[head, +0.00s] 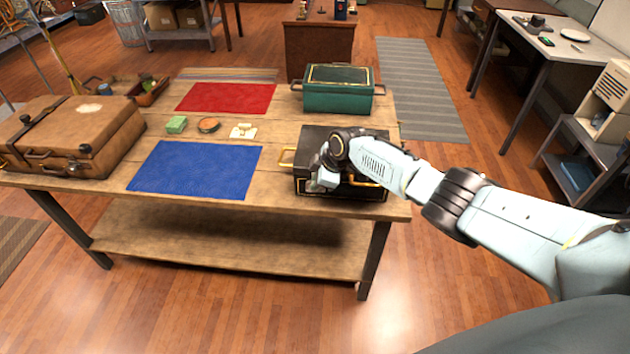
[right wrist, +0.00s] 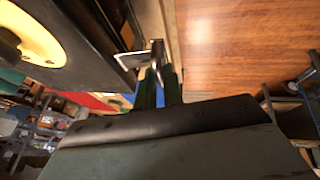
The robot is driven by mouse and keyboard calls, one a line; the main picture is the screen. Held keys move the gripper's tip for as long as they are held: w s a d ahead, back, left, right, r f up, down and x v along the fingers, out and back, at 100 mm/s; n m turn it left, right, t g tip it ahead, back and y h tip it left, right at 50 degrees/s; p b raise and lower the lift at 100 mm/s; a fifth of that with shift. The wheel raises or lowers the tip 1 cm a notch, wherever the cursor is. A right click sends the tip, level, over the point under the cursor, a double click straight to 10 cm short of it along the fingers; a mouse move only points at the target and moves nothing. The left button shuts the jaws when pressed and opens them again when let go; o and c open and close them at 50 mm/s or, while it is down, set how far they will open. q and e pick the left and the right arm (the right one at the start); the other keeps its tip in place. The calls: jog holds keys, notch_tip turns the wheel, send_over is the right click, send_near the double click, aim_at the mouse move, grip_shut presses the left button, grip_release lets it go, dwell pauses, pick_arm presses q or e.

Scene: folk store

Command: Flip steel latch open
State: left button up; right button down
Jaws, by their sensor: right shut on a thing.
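A black box with gold handles (head: 312,142) stands at the near right part of the wooden table (head: 225,215). My right gripper (head: 324,181) is at the near face of this box, partly hidden by my own wrist in the head view. In the right wrist view, the fingers (right wrist: 159,84) are close together at a small grey metal piece, the steel latch (right wrist: 157,53), beside the dark box wall. They are shut on it. The latch is hidden in the head view, and I cannot tell its angle. My left gripper is not in view.
A green box (head: 338,97) stands behind the black box. A blue mat (head: 195,170), a red mat (head: 226,97), small items and a brown suitcase (head: 75,130) lie to the left. Open floor lies in front of the table.

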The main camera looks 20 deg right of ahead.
jog(key=shift+r, duration=0.1)
jog(key=c, duration=1.5)
grip_release()
jog(key=shift+s+d+r, duration=0.15)
jog(key=shift+s+r, duration=0.05)
jog(key=shift+r, duration=0.3)
jog(key=p+v, duration=0.1)
jog(key=v, duration=1.1)
jog(key=shift+p, duration=0.3)
